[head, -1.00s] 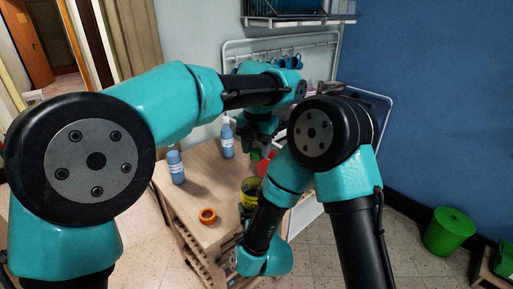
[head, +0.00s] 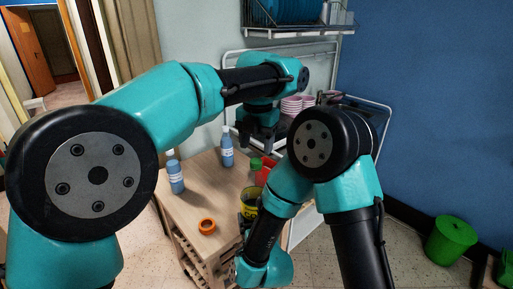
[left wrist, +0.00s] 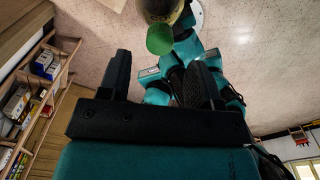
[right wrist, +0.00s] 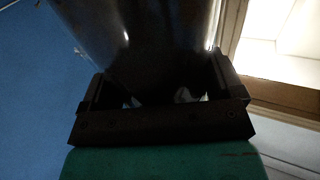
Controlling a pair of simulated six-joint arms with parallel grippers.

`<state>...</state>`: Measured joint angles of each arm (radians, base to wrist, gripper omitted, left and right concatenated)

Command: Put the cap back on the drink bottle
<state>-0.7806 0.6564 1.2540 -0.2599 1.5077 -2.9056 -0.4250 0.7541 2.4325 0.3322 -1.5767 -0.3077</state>
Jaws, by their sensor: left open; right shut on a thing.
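The drink bottle (head: 250,206) is dark with a yellow label and stands partly hidden behind my right arm. A green cap (head: 255,163) shows at its top end. It also shows in the left wrist view as a green disc (left wrist: 160,40) in front of the bottle (left wrist: 158,8); how firmly it is seated I cannot tell. My left gripper (head: 262,143) is open and empty, above the cap and apart from it. My right gripper (right wrist: 165,90) is shut on the dark, glossy bottle, which fills the right wrist view. In the head view its fingers are hidden.
A red object (head: 268,172) is close behind the bottle. A rack with pink bowls (head: 291,104) is behind. A green bin (head: 450,236) is on the floor at right.

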